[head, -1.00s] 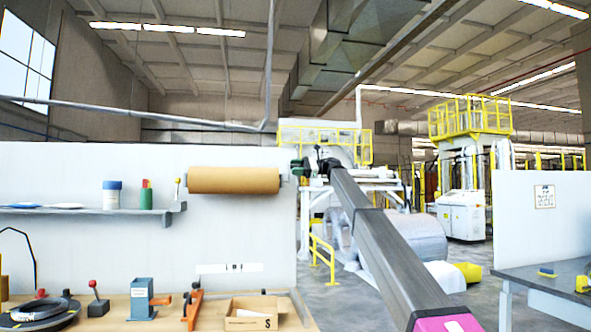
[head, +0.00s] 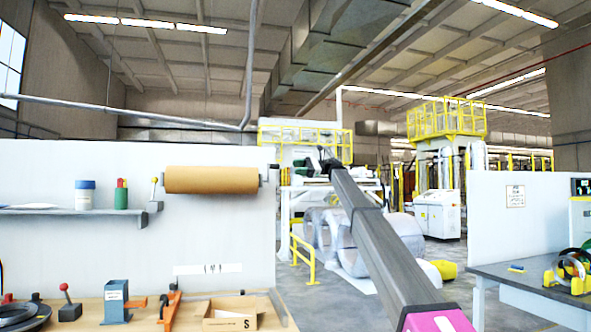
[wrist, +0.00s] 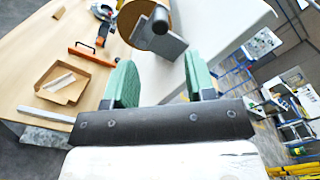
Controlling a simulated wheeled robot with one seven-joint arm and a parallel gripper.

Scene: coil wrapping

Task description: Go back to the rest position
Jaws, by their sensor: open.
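My gripper (wrist: 160,85) shows in the wrist view with its two green fingers spread apart and nothing between them. In the head view my arm reaches away from the lower right, and my gripper (head: 330,165) is small and partly hidden at its far end. Beyond the fingers in the wrist view lie the wooden bench top (wrist: 50,50) and the end of a brown paper roll (wrist: 135,12). The fingers appear apart from both.
A workbench at left carries an open cardboard box (head: 230,322), a blue vise (head: 116,302) and an orange-handled tool (head: 171,307). The paper roll (head: 210,180) hangs on the white panel. A grey table (head: 520,285) at right holds coils. Floor shows between the benches.

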